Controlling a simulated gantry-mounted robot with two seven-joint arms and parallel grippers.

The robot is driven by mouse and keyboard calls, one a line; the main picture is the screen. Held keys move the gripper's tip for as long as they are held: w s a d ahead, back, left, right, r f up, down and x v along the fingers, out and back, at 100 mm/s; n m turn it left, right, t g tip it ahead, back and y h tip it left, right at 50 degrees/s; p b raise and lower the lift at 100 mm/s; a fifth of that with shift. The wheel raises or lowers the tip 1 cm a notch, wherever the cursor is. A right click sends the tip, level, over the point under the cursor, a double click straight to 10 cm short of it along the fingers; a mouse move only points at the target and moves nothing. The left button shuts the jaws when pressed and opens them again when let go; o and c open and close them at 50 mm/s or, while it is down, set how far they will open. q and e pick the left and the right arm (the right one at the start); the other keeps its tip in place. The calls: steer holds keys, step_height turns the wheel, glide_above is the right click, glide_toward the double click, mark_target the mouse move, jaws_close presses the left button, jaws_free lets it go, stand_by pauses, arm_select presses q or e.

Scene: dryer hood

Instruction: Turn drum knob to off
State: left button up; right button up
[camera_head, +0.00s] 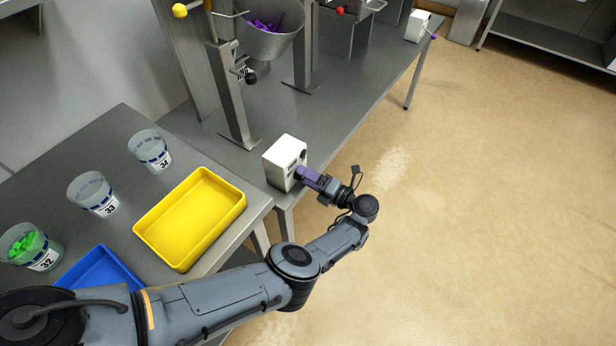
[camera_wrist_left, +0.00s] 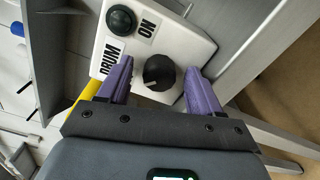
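The white control box (camera_head: 284,160) stands at the table's front edge. In the left wrist view the box (camera_wrist_left: 178,40) has a round black drum knob (camera_wrist_left: 159,72) with a pale pointer line, beside labels reading DRUM and ON. My left gripper (camera_head: 302,173) is at the front face of the box. In the left wrist view its purple fingers (camera_wrist_left: 158,70) are open, one on each side of the knob, with gaps visible. In the head view the fingers hide the knob. My right gripper is in neither view.
A black round button (camera_wrist_left: 121,19) sits near the knob on the box. A yellow tray (camera_head: 190,220), a blue tray (camera_head: 100,270) and numbered cups (camera_head: 93,195) stand to the left. A metal stand (camera_head: 232,100) rises behind the box. The floor at right is clear.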

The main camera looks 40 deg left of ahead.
arm_select(q)
steer(key=shift+d, duration=0.15)
steer(key=w+d+b, duration=0.1)
steer(key=d+b, duration=0.2)
steer(key=d, duration=0.7)
steer(key=shift+d, duration=0.25)
steer(key=shift+w, duration=0.1)
